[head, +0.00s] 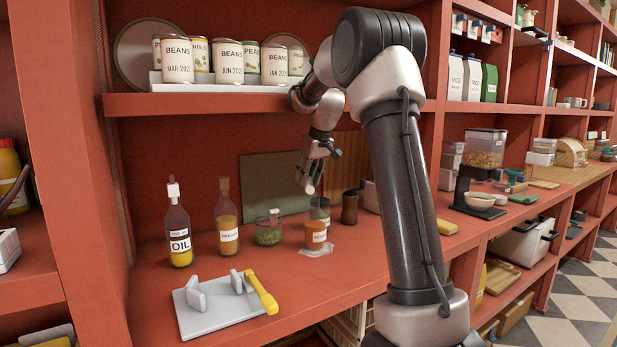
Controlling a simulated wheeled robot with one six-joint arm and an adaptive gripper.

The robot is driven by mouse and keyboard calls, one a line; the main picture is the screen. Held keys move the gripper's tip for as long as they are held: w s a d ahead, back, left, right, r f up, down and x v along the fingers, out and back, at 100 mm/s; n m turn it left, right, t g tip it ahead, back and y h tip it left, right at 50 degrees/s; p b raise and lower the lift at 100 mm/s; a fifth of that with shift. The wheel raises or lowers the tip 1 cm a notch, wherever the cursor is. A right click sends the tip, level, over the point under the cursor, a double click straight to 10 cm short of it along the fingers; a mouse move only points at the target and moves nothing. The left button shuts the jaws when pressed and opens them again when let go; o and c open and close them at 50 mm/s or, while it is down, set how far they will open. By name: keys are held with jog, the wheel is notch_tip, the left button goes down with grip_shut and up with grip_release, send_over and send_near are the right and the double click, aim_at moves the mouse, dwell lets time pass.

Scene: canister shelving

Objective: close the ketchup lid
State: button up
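I cannot read the word ketchup on any label. A small jar with orange-red contents and a pale label (316,235) stands upright on the red counter, on a clear flat piece (316,250). Its upper part looks clear, and I cannot make out whether a lid there is open or shut. My gripper (307,187) hangs above and slightly left of this jar, pointing down, apart from it. Nothing visible is held in it, and its finger gap is too small to judge.
An oil bottle (178,225), an amber bottle (226,218) and a glass of green contents (268,232) stand left of the jar. A dark brown jar (349,207) stands at right. A white board (215,310) with a yellow-handled tool (261,292) lies in front. Cans (178,60) line the shelf above.

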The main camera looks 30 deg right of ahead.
aim_at(310, 185)
jog(key=shift+c, duration=1.3)
jog(key=shift+s, duration=0.2)
jog(key=t, duration=0.1)
jog(key=s+t, duration=0.1)
jog(key=shift+s+d+r+t, duration=0.15)
jog(key=shift+s+t, duration=0.1)
jog(key=shift+t, duration=0.15)
jog(key=shift+s+d+t, duration=0.1)
jog(key=shift+s+t, duration=0.35)
jog(key=shift+t, duration=0.35)
jog(key=t, duration=0.1)
jog(key=s+t, duration=0.1)
jog(key=f+t, duration=0.1)
jog(key=shift+s+d+y, duration=0.25)
jog(key=shift+s+y, duration=0.1)
jog(key=shift+y, duration=0.05)
jog(key=t, duration=0.1)
jog(key=s+f+t, duration=0.1)
jog(key=t, duration=0.1)
jog(key=shift+s+f, duration=0.1)
jog(key=shift+s, duration=0.15)
jog(key=shift+s+f+t+y, duration=0.25)
jog(key=shift+f+t, duration=0.1)
jog(key=shift+t, duration=0.6)
jog(key=shift+s+f+t+y, duration=0.15)
jog(key=shift+s+f+t, duration=0.15)
jog(key=shift+t, duration=0.6)
jog(key=shift+s+f+t+y, duration=0.2)
jog(key=shift+f+t, duration=0.2)
jog(key=shift+t, duration=0.55)
